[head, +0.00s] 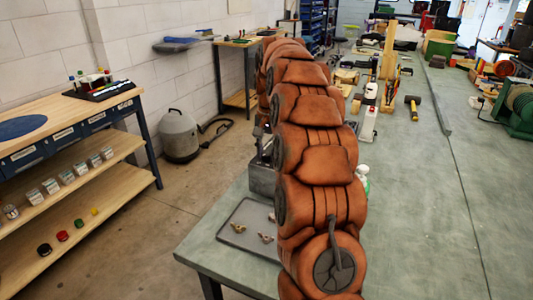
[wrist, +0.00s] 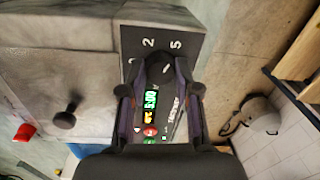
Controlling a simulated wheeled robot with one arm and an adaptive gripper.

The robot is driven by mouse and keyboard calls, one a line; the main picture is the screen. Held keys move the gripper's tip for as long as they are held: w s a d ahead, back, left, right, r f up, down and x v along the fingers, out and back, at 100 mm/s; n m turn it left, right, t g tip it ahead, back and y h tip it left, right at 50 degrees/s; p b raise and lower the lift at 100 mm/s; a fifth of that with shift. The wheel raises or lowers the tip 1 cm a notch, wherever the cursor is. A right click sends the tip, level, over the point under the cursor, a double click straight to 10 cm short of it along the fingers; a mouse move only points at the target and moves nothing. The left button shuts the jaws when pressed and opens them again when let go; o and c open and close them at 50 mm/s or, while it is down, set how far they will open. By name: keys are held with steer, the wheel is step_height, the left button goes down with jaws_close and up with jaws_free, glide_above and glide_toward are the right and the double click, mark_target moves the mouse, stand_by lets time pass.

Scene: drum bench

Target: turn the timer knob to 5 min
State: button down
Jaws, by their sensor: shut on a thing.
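The timer knob (wrist: 159,66) is a dark knob on the dark control panel of a grey metal machine (wrist: 75,75) in the wrist view. My gripper (wrist: 161,76) is shut on it, one finger on each side. The printed marks 2 and 5 show just beyond the knob; its pointer is hard to make out between the fingers. A lit display (wrist: 150,105) between the fingers shows green digits that look like 5:00, with a small orange line beside them. In the head view my arm hides the gripper and the knob; only part of the grey machine (head: 262,178) shows.
A black knob on a stem (wrist: 67,116) and a red knob (wrist: 24,132) stick out of the machine left of my gripper. On the green bench (head: 420,200), a grey tray (head: 243,238) holds small parts. A mallet (head: 413,105) lies farther back. The bench's right front is clear.

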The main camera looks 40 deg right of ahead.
mark_target(268, 154)
steer(key=shift+m, duration=0.4)
steer(key=c, duration=0.8)
jaws_free()
steer(key=shift+s+d+r, duration=0.1)
steer(key=shift+r, duration=1.45)
steer(key=shift+s+d+r, duration=0.1)
steer(key=shift+r, duration=1.45)
steer(key=shift+a+r, duration=0.1)
steer(key=shift+r, duration=0.55)
steer(key=shift+a, duration=0.1)
